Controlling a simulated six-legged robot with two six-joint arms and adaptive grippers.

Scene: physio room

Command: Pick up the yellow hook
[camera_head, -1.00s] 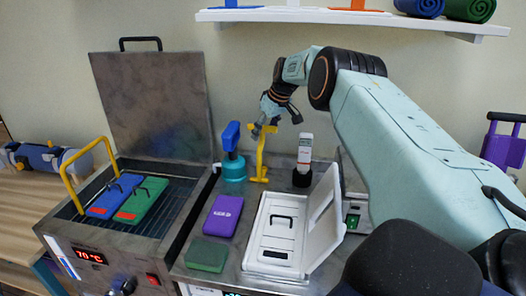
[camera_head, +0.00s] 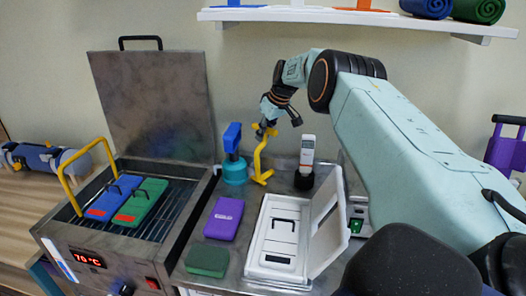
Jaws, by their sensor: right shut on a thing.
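The yellow hook (camera_head: 260,160) is a thin upright piece with a curved lower end, at the back of the metal counter. My right gripper (camera_head: 266,126) is shut on its upper end, reaching in from the right. The hook tilts slightly, its top leaning right. Whether its lower end touches the counter I cannot tell. My left gripper is not in view.
A teal and blue bottle (camera_head: 234,162) stands close left of the hook, and a white device in a black holder (camera_head: 306,160) stands to its right. In front lie a purple pack (camera_head: 224,219), a green pack (camera_head: 207,260) and an open white case (camera_head: 260,232). An open heated bath (camera_head: 190,190) stands left.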

